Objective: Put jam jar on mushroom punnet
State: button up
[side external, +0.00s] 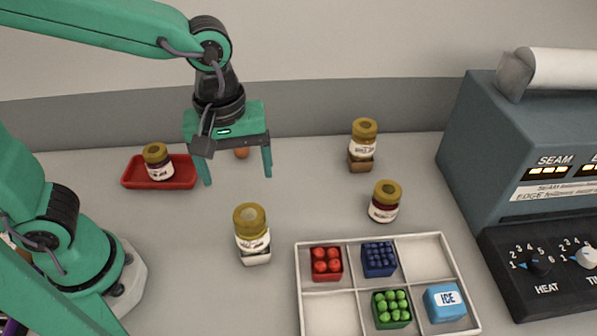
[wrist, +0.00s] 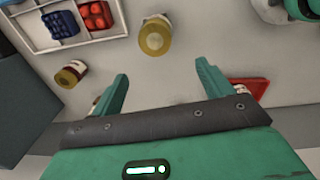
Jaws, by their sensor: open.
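Several jars with mustard-yellow lids stand on the counter; I cannot tell their labels apart. A dark-red jar (side external: 384,205) stands directly on the counter above the crate. Another jar (side external: 363,135) stands on a brown block (side external: 361,164) at the back. A dark jar (side external: 157,160) is in a red tray (side external: 180,184) at left. I cannot identify the mushroom punnet with certainty. My gripper (side external: 236,176) is open and empty, above the counter, between tray and back jar.
A small orange thing (side external: 241,153) lies behind my gripper. A sealing machine (side external: 490,160) stands right.

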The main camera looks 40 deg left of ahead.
jog(key=s+a+r+m+t, duration=0.1)
jog(key=a+r+m+t, duration=0.1)
jog(key=a+m, duration=0.3)
jog(key=s+a+r+m+t, duration=0.2)
jog(key=a+m+t, duration=0.1)
jog(key=a, duration=0.7)
jog(key=shift+s+r+m, duration=0.2)
jog(key=shift+m, duration=0.7)
